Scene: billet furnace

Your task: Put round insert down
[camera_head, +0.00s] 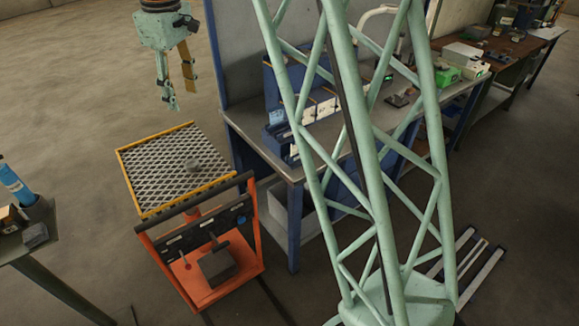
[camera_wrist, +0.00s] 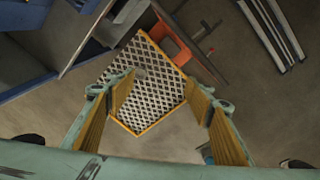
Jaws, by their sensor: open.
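The round insert (camera_head: 193,167) is a small grey piece resting on the mesh platform (camera_head: 150,155) of the orange cart. It also shows in the wrist view as a small grey spot (camera_wrist: 140,73) near the platform's upper left part. My gripper (camera_head: 180,98) hangs well above the platform, with clear air between it and the insert. Its fingers point down and are apart, with nothing between them. In the wrist view my gripper (camera_wrist: 160,105) shows its two yellow-lined fingers wide apart, framing the platform below.
The orange cart (camera_head: 250,235) has a dark handle panel and a grey block on its lower deck. A blue workbench (camera_head: 292,205) stands to its right. A small table (camera_head: 40,255) with a blue cylinder is at the left. Open floor lies behind the platform.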

